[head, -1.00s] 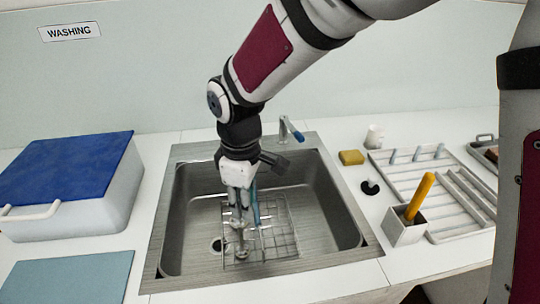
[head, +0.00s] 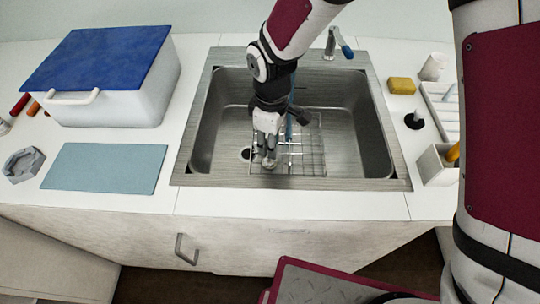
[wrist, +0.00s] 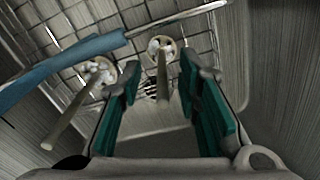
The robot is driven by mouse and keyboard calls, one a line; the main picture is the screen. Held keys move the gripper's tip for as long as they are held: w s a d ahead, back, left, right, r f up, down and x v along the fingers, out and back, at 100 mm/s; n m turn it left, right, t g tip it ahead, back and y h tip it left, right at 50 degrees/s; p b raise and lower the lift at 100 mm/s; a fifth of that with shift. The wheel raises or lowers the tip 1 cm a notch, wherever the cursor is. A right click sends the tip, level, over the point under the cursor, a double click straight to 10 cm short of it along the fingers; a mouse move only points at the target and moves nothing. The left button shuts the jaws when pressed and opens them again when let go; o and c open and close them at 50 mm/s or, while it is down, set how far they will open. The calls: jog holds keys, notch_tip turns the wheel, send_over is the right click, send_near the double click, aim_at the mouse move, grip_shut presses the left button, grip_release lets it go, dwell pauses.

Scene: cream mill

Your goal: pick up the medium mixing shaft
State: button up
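My gripper (head: 268,142) is down inside the sink, above the wire rack. In the wrist view my gripper (wrist: 160,70) is open, with teal pads on both fingers. A pale mixing shaft with a round head (wrist: 162,76) stands between the fingers, with a visible gap to each pad. A second pale mixing shaft (wrist: 72,108) leans outside the left finger, its round head on the rack. I cannot tell by size which one is the medium shaft. In the head view the gripper largely hides the shafts.
The sink (head: 350,125) has a wire rack (head: 310,155) on its floor. A blue-handled tool (wrist: 62,67) lies close by the left finger. A faucet (head: 333,42) stands behind. A blue-lidded box (head: 110,95) and a teal mat (head: 105,168) are left; a yellow sponge (head: 402,86) is right.

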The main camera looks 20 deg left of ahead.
aim_at(270, 162)
notch_tip(270, 162, down, 4)
jog(key=shift+s+a+f, duration=0.1)
jog(key=shift+a, duration=0.05)
jog(key=shift+c, duration=0.6)
grip_shut()
